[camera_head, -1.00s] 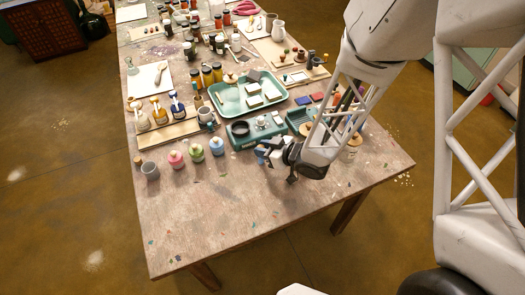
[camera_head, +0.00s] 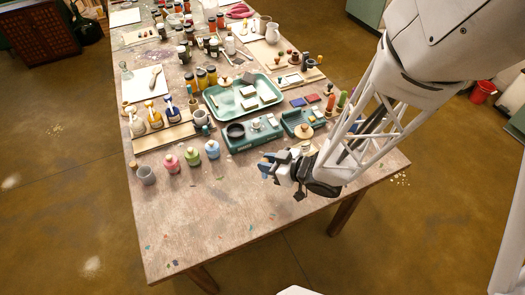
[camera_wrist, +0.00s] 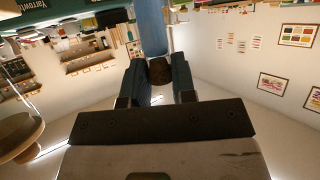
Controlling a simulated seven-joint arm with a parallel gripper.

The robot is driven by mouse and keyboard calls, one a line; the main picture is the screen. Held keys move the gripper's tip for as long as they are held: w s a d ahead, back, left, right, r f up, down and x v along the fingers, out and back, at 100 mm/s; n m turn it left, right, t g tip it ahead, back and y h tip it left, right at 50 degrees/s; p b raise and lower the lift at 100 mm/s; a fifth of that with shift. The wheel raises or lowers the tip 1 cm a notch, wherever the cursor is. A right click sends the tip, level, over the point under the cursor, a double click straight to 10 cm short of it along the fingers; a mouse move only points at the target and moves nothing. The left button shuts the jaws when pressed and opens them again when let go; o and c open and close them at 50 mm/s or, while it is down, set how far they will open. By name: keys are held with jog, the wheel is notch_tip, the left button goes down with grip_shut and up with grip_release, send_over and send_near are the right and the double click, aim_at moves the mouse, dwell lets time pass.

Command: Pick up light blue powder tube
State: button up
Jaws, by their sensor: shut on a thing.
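My gripper (camera_head: 276,166) is over the near right part of the table, beside the green scale. In the wrist view, my gripper (camera_wrist: 157,88) is shut on a light blue powder tube (camera_wrist: 151,28). The tube's dark brown stopper (camera_wrist: 160,71) sits between the two fingers. The tube runs out of the top of that view, so its far end is hidden. In the head view, a small blue part of the tube (camera_head: 264,168) seems to show at the fingers. Whether it is clear of everything below is hard to tell there.
The green scale (camera_head: 240,143) and green rack (camera_head: 296,118) stand close behind my gripper. A tray (camera_head: 219,109) lies further back. Pink (camera_head: 171,164), green (camera_head: 192,157) and blue (camera_head: 212,150) jars stand left. The table's front (camera_head: 215,215) is mostly bare.

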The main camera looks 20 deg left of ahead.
jog(key=s+d, duration=0.5)
jog(key=s, duration=0.1)
jog(key=shift+s+r, duration=0.15)
jog(key=shift+r, duration=0.25)
